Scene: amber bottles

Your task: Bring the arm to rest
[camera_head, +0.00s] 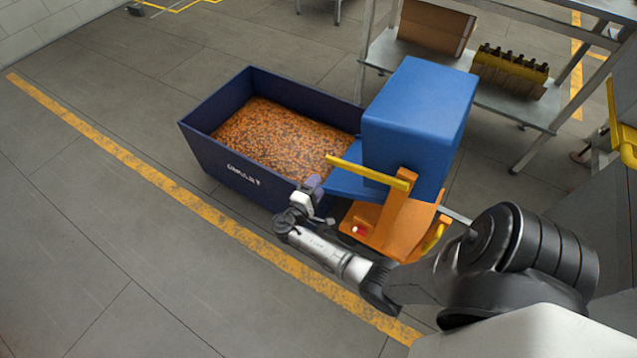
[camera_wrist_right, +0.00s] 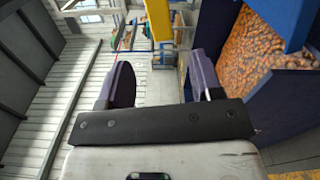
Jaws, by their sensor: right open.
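My right arm reaches in from the lower right of the head view. Its gripper (camera_head: 314,190) is beside the near right corner of the dark blue bin (camera_head: 235,172), close to the orange and blue machine. In the right wrist view the gripper (camera_wrist_right: 160,85) shows two purple-grey fingers spread wide apart. Nothing is between them. I cannot tell from the head view whether the gripper touches the bin. My left gripper is not in view.
The bin holds many small amber bottles (camera_head: 280,130). A blue box (camera_head: 418,120) sits on an orange stand (camera_head: 385,220) with a yellow bar (camera_head: 368,173). A metal shelf (camera_head: 515,105) holds a cardboard box (camera_head: 436,27) and a yellow crate (camera_head: 510,72). Floor at left is clear.

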